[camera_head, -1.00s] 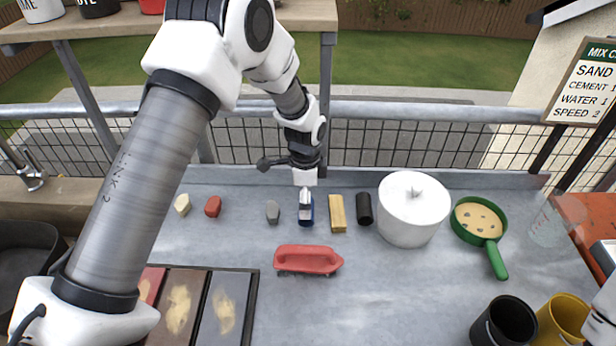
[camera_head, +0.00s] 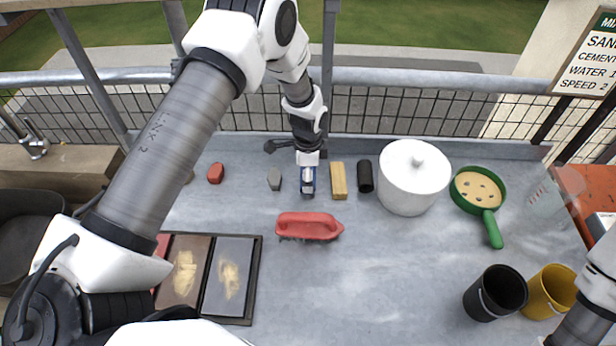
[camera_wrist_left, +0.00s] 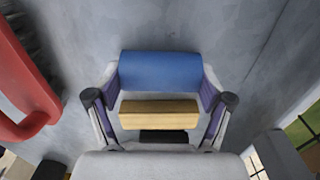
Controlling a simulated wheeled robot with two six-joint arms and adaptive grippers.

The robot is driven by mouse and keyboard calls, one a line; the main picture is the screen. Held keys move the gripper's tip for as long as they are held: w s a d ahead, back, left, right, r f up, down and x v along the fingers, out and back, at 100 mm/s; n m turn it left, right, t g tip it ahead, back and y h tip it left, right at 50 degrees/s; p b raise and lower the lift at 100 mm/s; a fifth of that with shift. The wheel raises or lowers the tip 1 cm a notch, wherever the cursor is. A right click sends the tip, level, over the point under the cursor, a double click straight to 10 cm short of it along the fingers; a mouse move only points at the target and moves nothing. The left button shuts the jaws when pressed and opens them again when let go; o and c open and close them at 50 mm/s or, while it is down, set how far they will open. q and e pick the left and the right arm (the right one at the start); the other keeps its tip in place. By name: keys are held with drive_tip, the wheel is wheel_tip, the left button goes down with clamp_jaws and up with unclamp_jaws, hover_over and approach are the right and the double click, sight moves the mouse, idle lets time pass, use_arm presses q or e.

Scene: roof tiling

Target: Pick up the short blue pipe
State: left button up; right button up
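The short blue pipe (camera_head: 308,187) lies on the grey worktop in the head view. It shows whole in the left wrist view (camera_wrist_left: 160,71). My left gripper (camera_head: 308,172) points down at it, with part of a finger covering it in the head view. In the left wrist view the left gripper's spread fingers (camera_wrist_left: 161,80) stand at the two ends of the pipe. I cannot tell whether they press on it or only straddle it. The pipe rests at the same spot in the row. My right gripper is out of view; only part of that arm shows at the lower right.
A yellow block (camera_head: 339,181) and a black cylinder (camera_head: 365,176) lie close right of the pipe. A grey piece (camera_head: 274,179) lies close left. A red-handled brush (camera_head: 309,226) lies in front. A white pot (camera_head: 414,180) and green pan (camera_head: 478,190) stand further right.

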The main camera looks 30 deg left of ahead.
use_arm(q)
drive_tip(key=shift+f, duration=0.1)
drive_tip(key=shift+c, duration=0.6)
